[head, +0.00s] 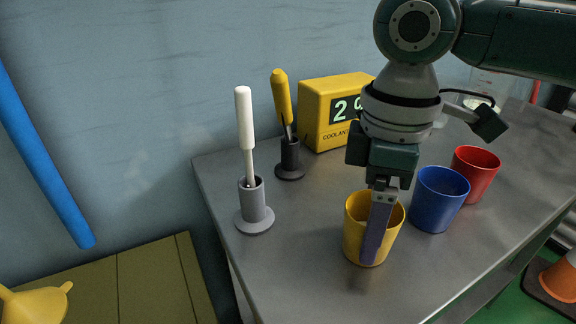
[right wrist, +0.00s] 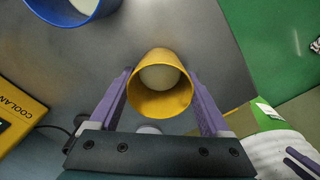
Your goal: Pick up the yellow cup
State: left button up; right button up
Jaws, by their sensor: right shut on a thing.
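The yellow cup (head: 355,232) is upright near the front of the grey metal cart top, left of the blue cup. My right gripper (head: 377,240) reaches down to it from above, with one finger along its near side. In the right wrist view the yellow cup (right wrist: 160,100) sits between the two purple fingers, which press on opposite sides of it. My right gripper (right wrist: 163,88) is shut on the cup. I cannot tell if its base is clear of the cart top. My left gripper is not in view.
A blue cup (head: 438,203) and a red cup (head: 478,172) stand to the right. A yellow coolant box (head: 318,115) stands behind. A white-handled tool (head: 244,120) and a yellow-handled tool (head: 281,95) stand in holders at left. The cart top's front left is clear.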

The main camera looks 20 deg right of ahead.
jog(key=shift+r, duration=0.15)
jog(key=s+a+r+m+p, duration=0.1)
jog(key=s+r+m+p, duration=0.1)
jog(key=r+p, duration=1.7)
jog(key=s+a+r+m+p, duration=0.2)
jog(key=r+p, duration=1.8)
jog(key=r, duration=1.1)
jog(key=s+a+r+m+p, duration=0.1)
jog(key=s+r+m+p, duration=0.2)
jog(key=r+p, duration=1.6)
notch_tip(320, 180, up, 6)
jog(key=m, duration=0.3)
jog(key=shift+s+a+r+p, duration=0.15)
jog(key=shift+s+a+p, duration=0.1)
jog(key=shift+p, duration=0.1)
